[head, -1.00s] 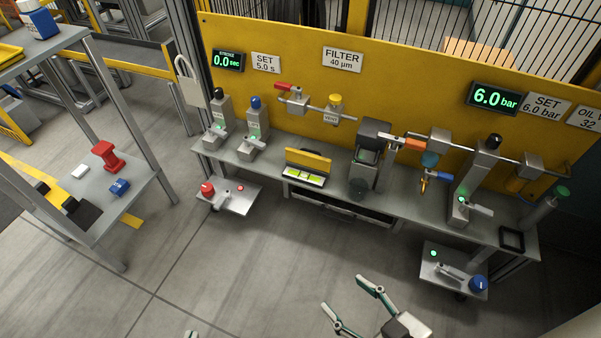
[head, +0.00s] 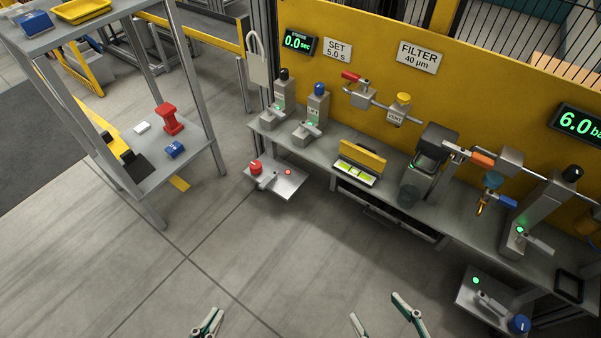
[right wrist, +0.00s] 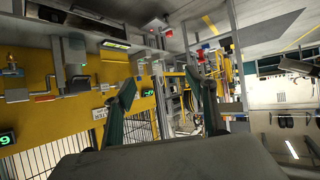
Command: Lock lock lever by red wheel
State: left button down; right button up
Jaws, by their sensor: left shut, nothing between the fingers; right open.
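The red wheel (head: 255,167) is a small red knob on a low grey plate (head: 291,186) below the left end of the bench. A short grey lock lever (head: 266,181) lies beside it, and a red light (head: 288,172) glows on the plate. My left gripper (head: 208,326) is shut and empty at the bottom edge, well apart from the plate. My right gripper (head: 376,308) is open and empty over the floor, to the right of and nearer than the plate. Its spread fingers (right wrist: 158,88) also show in the right wrist view.
The bench (head: 330,146) carries several lever posts with green lights. A second low plate with a blue wheel (head: 519,324) is at the bottom right. A grey shelf rack (head: 200,150) stands at the left. The floor (head: 240,245) before the red wheel is clear.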

aim_at(264, 185)
jog(key=i+j+z, duration=0.15)
jog(key=i, duration=0.35)
jog(key=i+z, duration=0.1)
jog(key=i, duration=0.35)
jog(key=i+j+z, duration=0.15)
jog(key=i, duration=0.35)
jog(key=i+j+z, duration=0.1)
jog(key=i+j, duration=0.25)
jog(key=i, duration=0.1)
